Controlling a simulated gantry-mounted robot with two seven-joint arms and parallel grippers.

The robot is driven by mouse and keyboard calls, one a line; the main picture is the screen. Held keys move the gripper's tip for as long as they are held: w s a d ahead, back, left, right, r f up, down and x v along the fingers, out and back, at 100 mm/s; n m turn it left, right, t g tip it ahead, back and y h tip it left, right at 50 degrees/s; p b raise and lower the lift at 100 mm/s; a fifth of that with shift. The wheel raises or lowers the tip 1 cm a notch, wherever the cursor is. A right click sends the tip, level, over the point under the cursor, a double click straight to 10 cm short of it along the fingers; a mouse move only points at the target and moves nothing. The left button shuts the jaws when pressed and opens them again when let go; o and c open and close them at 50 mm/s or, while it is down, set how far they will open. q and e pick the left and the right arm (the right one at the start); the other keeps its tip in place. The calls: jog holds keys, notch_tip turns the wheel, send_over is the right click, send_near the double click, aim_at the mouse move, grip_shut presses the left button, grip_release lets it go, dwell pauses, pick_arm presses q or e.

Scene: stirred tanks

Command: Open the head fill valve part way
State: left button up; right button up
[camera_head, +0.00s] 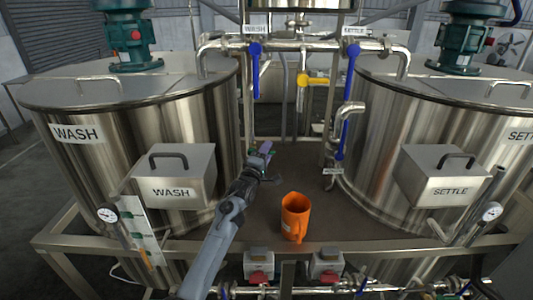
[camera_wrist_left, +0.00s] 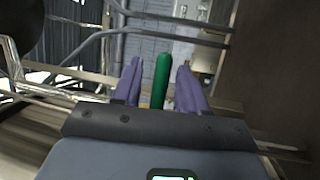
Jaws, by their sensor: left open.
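My left gripper (camera_head: 264,152) is open, in the middle of the head view between the two tanks and above the brown deck. In the left wrist view its purple fingers (camera_wrist_left: 160,88) stand apart on either side of a green handle (camera_wrist_left: 162,78). A gap shows on both sides of the handle; I cannot tell how deep it sits between the fingers. No label naming the head fill valve is readable, so I cannot tell whether this handle belongs to it. A yellow valve handle (camera_head: 313,81) sits on the pipe below the upper vessel. My right gripper is not in view.
The wash tank (camera_head: 215,120) stands left, the settle tank (camera_head: 375,110) right. Blue handles hang under the wash label (camera_head: 255,70) and settle label (camera_head: 350,70); another blue handle (camera_head: 341,140) is lower. An orange jug (camera_head: 295,213) stands on the deck (camera_head: 325,205), right of my left arm.

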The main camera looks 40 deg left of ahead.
pick_arm(q)
grip_shut()
jog(key=shift+n, duration=0.3)
dwell(0.3)
jog(key=shift+r+n+t+y+b, duration=0.3)
jog(key=shift+r+n+y+b, duration=0.15)
jog(key=shift+n, duration=0.65)
jog(key=shift+s+a+r+n+y+b, duration=0.1)
jog(key=shift+r+n+y+b, duration=0.25)
jog(key=shift+n, duration=0.5)
jog(key=shift+s+a+r+n+y+b, duration=0.1)
jog(key=shift+r+n+y, duration=0.1)
jog(key=shift+n+y, duration=0.45)
jog(key=shift+a+r+n+y+b, duration=0.1)
jog(key=shift+r+n+y+b, duration=0.15)
jog(key=shift+n, duration=0.75)
grip_release()
